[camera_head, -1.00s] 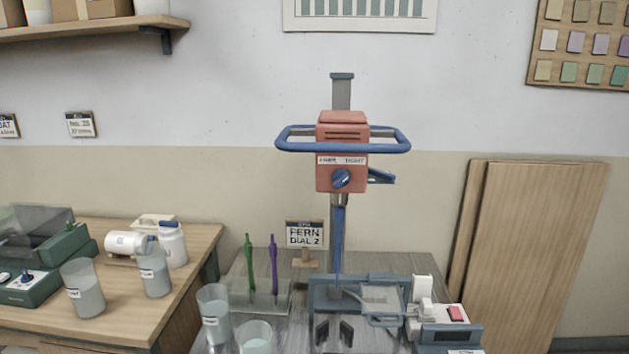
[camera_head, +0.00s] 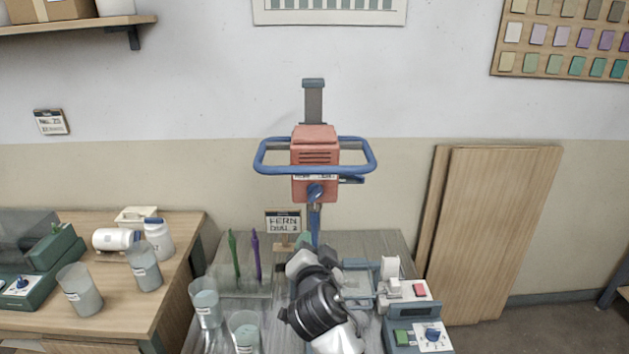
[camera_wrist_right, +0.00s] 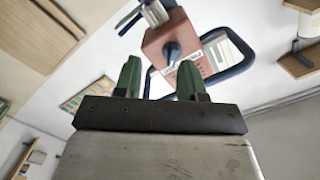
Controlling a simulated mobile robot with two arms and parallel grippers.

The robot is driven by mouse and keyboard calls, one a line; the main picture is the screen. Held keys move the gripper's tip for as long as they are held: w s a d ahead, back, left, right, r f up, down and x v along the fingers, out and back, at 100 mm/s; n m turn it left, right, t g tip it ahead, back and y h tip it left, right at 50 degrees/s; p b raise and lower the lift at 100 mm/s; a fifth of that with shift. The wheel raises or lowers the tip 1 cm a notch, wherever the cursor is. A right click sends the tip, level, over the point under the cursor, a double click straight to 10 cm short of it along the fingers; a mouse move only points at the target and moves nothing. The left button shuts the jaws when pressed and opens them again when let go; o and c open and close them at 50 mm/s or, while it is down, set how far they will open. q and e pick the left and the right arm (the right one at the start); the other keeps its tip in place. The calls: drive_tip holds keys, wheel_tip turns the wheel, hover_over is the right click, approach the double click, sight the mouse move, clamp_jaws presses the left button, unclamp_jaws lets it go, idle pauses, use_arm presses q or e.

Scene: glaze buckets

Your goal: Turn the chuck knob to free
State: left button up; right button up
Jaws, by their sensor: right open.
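The chuck knob (camera_head: 315,192) is a dark blue round knob on the front of the red mixer head (camera_head: 316,160). It also shows in the right wrist view (camera_wrist_right: 171,50), beyond my fingers. A label strip sits just above it, too small to read surely. My right gripper (camera_head: 304,239) is below and in front of the mixer head, apart from the knob. In the right wrist view its two green fingers (camera_wrist_right: 159,79) are spread with nothing between them. My arm hides the lower shaft and the stand's base. My left gripper is not in view.
A blue bar handle (camera_head: 265,168) loops around the mixer head. A sign (camera_head: 283,221), green and purple sticks (camera_head: 256,255), clear beakers (camera_head: 206,300) and a control box with a dial (camera_head: 432,337) crowd the bench. Boards (camera_head: 495,235) lean at the right.

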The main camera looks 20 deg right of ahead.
drive_tip(key=m, duration=0.1)
approach(315, 198)
drive_tip(key=s, duration=0.2)
drive_tip(key=shift+t+h, duration=0.4)
drive_tip(key=p+x, duration=0.1)
drive_tip(key=x, duration=0.2)
drive_tip(key=p+x, duration=0.2)
drive_tip(key=x, duration=0.1)
drive_tip(key=p+x, duration=0.1)
drive_tip(key=x, duration=0.2)
drive_tip(key=shift+w+a+f+p, duration=0.3)
drive_tip(key=shift+w, duration=0.05)
drive_tip(key=shift+x, duration=0.75)
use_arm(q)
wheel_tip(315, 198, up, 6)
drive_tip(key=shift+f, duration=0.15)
use_arm(e)
drive_tip(key=shift+f, duration=0.2)
drive_tip(key=shift+a, duration=0.1)
clamp_jaws()
